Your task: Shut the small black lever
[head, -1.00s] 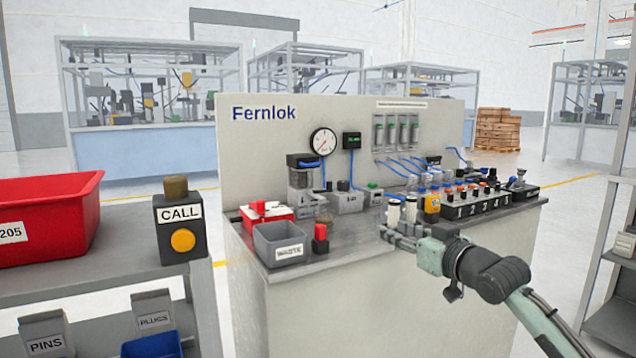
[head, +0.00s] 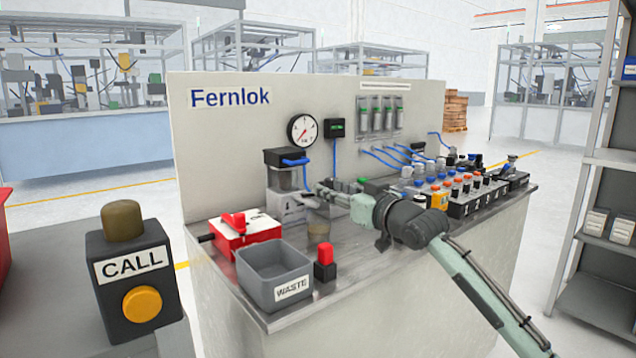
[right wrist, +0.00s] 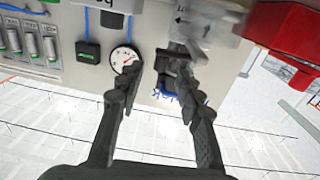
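No small black lever can be made out for certain. A filter unit with a black cap (head: 291,157), a blue fitting, a clear bowl and a grey base block (head: 290,208) stands on the bench. My right gripper (head: 322,191) reaches in from the right, just right of this unit. In the right wrist view my right gripper (right wrist: 158,62) is open, its fingers apart with nothing held. There the black cap (right wrist: 178,86) is partly hidden behind the right finger, and the grey block (right wrist: 208,28) lies beyond the fingertips. My left gripper is not in view.
A red box (head: 246,236) with a red handle, a grey WASTE bin (head: 273,273) and a red-topped black block (head: 325,265) stand in front. The pressure gauge (head: 303,130) is on the back panel. A valve row (head: 470,197) fills the right side.

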